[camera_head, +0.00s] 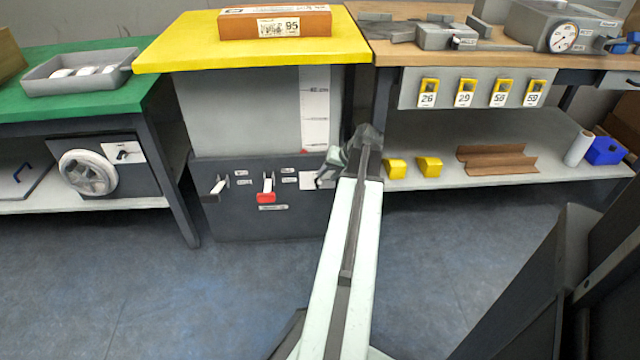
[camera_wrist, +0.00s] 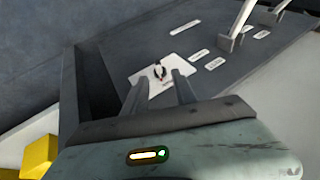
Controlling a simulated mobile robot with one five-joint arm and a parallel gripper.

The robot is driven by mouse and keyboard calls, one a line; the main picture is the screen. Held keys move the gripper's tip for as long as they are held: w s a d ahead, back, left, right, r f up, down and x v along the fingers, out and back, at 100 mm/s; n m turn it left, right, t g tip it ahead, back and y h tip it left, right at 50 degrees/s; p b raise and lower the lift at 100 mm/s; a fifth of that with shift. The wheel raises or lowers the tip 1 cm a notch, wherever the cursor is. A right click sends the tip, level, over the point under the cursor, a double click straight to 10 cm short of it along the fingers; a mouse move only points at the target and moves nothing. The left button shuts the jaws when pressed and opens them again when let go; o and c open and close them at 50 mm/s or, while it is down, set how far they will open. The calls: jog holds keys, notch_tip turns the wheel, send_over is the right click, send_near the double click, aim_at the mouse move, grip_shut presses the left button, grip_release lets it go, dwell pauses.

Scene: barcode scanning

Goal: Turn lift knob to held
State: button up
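The lift column's dark panel (camera_head: 240,222) stands under a yellow top (camera_head: 190,45). A white plate (camera_head: 308,181) sits at the panel's right side, partly hidden by my gripper (camera_head: 328,172). In the wrist view the plate (camera_wrist: 178,62) carries a small dark knob (camera_wrist: 160,71) with a light part. My gripper (camera_wrist: 160,82) is open, its two fingers apart and pointing at the plate, with the knob showing just beyond and between the tips. I cannot tell whether the fingers touch the plate. The labels on the plate are too small to read.
A brown box (camera_head: 275,22) lies on the yellow top. A shelf with yellow blocks (camera_head: 428,167) is at the right. Open floor lies in front.

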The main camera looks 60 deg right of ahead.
aim_at(320, 183)
jog(key=b+x, duration=0.5)
jog(key=x, duration=0.2)
jog(key=shift+s+d, duration=0.15)
grip_shut()
jog(key=t+b, duration=0.1)
jog(key=t+y+b, duration=0.1)
jog(key=b, duration=0.1)
jog(key=shift+s+d+f+m, duration=0.15)
jog(key=shift+s+m, duration=0.1)
jog(key=shift+m, duration=0.15)
grip_release()
